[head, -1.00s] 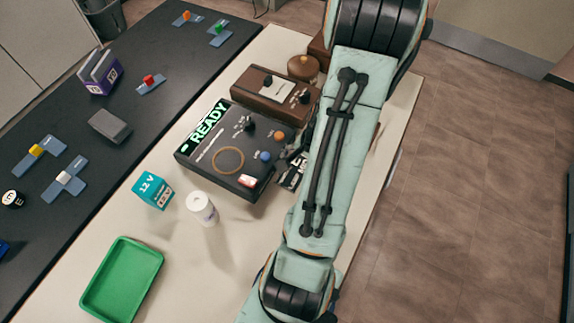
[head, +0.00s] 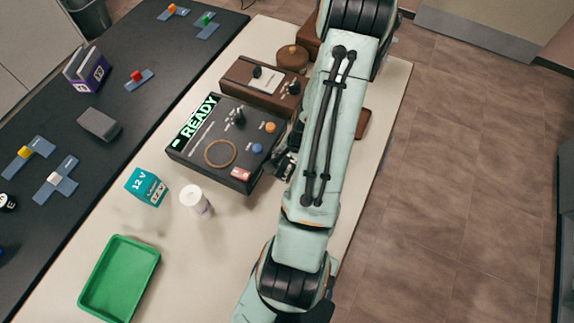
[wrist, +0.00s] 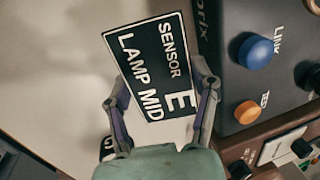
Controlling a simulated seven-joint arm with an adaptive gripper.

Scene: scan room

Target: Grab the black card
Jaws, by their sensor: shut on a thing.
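The black card (wrist: 150,60) has white print reading "SENSOR", "LAMP MID" and a large "E". In the wrist view it lies tilted between the two fingers of my gripper (wrist: 161,95), which are shut on its side edges. In the head view my gripper (head: 284,163) is beside the right edge of the dark "READY" console, mostly hidden by my arm. I cannot tell whether the card touches the table.
The dark console (head: 185,157) stands close to my gripper, with its blue knob (wrist: 256,52) and orange knob (wrist: 247,111). A brown box (head: 236,75), a white bottle (head: 197,202), a teal 12 V box (head: 146,187) and a green tray (head: 152,258) share the pale table.

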